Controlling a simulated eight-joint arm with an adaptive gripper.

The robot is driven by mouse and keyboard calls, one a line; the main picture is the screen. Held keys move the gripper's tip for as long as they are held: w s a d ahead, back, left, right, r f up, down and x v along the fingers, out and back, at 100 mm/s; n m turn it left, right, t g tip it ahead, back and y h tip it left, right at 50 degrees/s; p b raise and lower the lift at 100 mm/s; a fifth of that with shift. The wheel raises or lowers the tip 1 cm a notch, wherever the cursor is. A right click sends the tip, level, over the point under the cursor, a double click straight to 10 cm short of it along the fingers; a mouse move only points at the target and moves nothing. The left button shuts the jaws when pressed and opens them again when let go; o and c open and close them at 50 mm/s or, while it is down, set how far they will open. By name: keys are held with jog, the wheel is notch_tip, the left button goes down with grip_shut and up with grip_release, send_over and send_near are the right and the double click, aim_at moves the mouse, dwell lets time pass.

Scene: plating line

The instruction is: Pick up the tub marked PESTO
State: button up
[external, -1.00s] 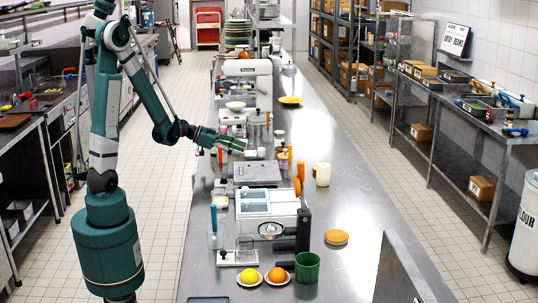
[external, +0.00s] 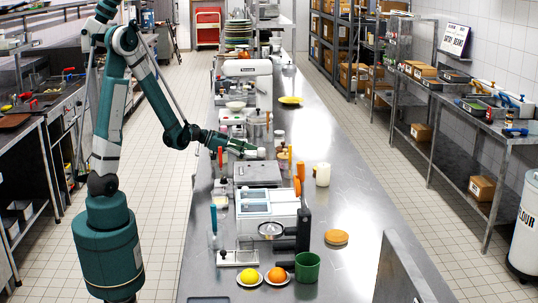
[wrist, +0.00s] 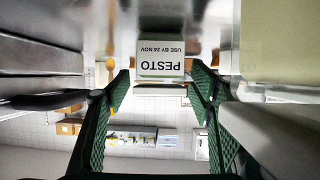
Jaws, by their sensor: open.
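The PESTO tub (wrist: 161,50) shows in the wrist view at the top middle, its white label upside down and facing me. My gripper (wrist: 157,88) is open, with one green finger on each side of the picture and the tub between and beyond the fingertips. I see no contact with the tub. In the external view my gripper (external: 250,152) reaches low over the bench among small containers. A small white item shows at its tip there, but its label is too small to read.
A grey flat-topped device (external: 257,174) and a white-blue machine (external: 266,205) stand nearer the camera. An orange bottle (external: 300,172) and a cream jar (external: 322,174) stand to the right of my gripper. A mixer (external: 245,69) is behind. The bench's right side is mostly clear.

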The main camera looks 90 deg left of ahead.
aim_at(250, 152)
dwell(0.4)
jog(key=c, duration=1.1)
jog(key=shift+r, duration=0.1)
jog(key=shift+r+p, duration=1.55)
jog(key=shift+r, duration=3.4)
